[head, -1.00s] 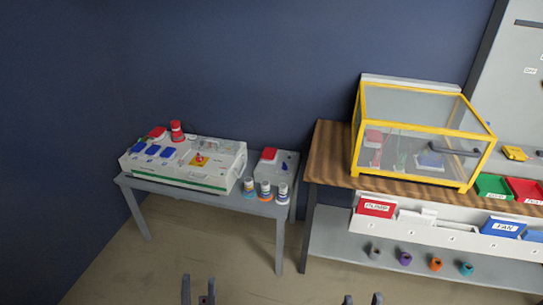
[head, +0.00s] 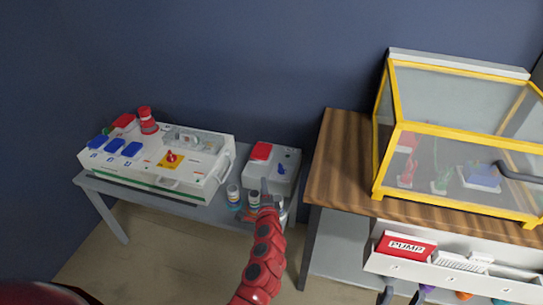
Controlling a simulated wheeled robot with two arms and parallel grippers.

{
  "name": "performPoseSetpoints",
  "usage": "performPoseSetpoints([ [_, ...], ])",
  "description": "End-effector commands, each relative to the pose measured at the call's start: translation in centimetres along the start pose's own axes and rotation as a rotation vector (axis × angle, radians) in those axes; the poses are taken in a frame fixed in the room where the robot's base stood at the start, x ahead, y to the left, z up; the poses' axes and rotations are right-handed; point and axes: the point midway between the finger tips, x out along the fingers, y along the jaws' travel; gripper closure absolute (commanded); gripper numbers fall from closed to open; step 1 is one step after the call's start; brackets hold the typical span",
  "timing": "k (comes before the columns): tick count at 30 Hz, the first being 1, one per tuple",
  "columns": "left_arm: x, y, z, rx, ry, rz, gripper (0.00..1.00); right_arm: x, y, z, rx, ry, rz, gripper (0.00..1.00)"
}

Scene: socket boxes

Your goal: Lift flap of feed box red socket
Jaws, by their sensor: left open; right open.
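A small grey-white box (head: 285,185) stands on the grey table's right end, with a closed-looking red flap (head: 261,151) on top and a blue part beside it. A larger white box (head: 205,184) to its left carries another red flap (head: 124,121) at its far left corner and several blue flaps. No label naming the feed box is legible. My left gripper (head: 270,203), on the red arm, is open just in front of the small box, below its red flap and apart from that flap. My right gripper (head: 403,293) is open at the bottom edge, partly cut off.
Small bottles (head: 234,196) stand at the table's front edge, close to my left gripper, partly hidden by it. A red-capped tower (head: 147,121) rises from the large box.

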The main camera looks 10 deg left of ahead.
Motion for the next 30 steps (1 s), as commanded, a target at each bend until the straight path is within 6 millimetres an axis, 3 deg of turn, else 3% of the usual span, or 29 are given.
performPoseSetpoints([
  [5, 1.5, 0.0, 0.3, 0.007, -0.014, 0.001, 0.56, -0.3, 0.0, 0.1, 0.0, 0.0, 0.0, 0.5],
  [17, 9.0, 0.1, 0.2, 0.003, -0.009, -0.001, 0.56, -2.8, -0.1, 0.5, 0.0, 0.0, 0.0, 0.5],
  [30, 15.8, 0.4, 0.2, 0.001, -0.009, -0.002, 0.56, -8.1, -0.4, 1.4, 0.0, 0.0, 0.0, 0.5],
])
